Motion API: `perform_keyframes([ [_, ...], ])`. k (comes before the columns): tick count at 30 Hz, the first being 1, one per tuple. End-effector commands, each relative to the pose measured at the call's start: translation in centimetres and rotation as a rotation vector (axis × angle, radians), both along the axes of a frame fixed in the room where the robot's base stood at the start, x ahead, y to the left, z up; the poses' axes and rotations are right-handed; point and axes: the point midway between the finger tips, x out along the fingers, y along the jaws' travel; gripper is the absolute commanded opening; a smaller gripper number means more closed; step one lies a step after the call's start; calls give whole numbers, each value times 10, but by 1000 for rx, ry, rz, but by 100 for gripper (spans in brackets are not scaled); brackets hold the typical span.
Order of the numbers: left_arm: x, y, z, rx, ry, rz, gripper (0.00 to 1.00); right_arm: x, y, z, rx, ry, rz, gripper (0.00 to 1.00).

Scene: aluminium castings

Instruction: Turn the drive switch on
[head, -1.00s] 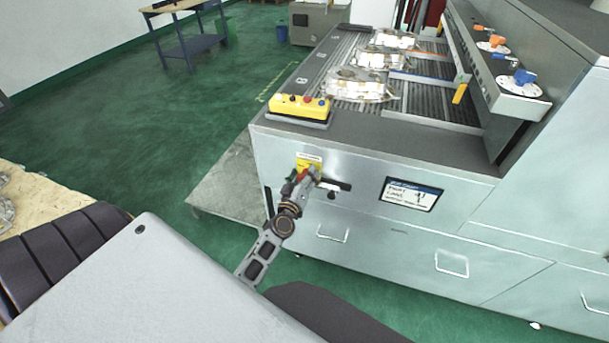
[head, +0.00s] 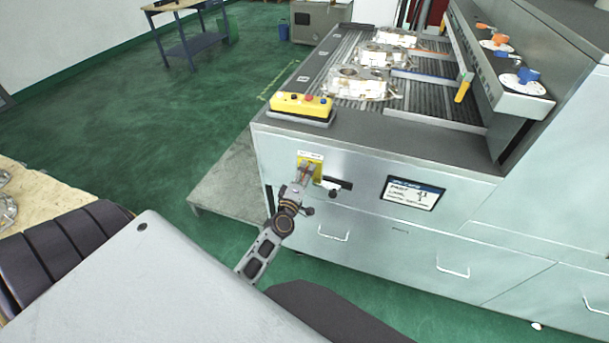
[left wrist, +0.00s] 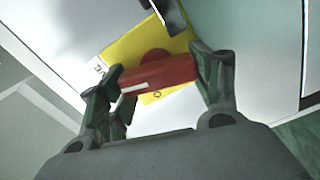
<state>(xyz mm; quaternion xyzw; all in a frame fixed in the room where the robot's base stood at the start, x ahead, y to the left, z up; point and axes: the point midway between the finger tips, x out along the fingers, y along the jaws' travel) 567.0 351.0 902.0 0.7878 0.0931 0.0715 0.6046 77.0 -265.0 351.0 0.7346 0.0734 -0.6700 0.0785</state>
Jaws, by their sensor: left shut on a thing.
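The drive switch is a red bar handle with a white stripe (left wrist: 160,74) on a yellow plate (left wrist: 127,50) in the left wrist view. The plate also shows in the head view (head: 317,160), on the front of the grey machine (head: 365,165). My left gripper (left wrist: 155,78) is shut on the red handle, one finger at each end of it. The handle lies nearly level across the left wrist picture, while the plate is tilted. In the head view my left gripper (head: 304,176) largely hides the handle. My right gripper is not in view.
A dark slot or latch (head: 337,183) sits right of the switch, and a display panel (head: 412,193) further right. A yellow button box (head: 301,107) stands on the machine's top edge above. Castings (head: 357,82) lie on the conveyor. A low grey platform (head: 228,185) is at left.

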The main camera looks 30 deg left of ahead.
Motion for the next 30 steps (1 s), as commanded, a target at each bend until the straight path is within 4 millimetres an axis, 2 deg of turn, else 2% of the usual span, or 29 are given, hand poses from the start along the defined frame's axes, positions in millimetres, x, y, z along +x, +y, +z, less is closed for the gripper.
perform_keyframes([
  [12, 0, 1, -2, -228, -56, 2, 40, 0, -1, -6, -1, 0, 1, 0],
  [29, 0, 1, -3, -272, -66, 2, 40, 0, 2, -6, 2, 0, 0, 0],
  [30, 0, 1, -3, -272, -66, 2, 66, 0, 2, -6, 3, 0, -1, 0],
])
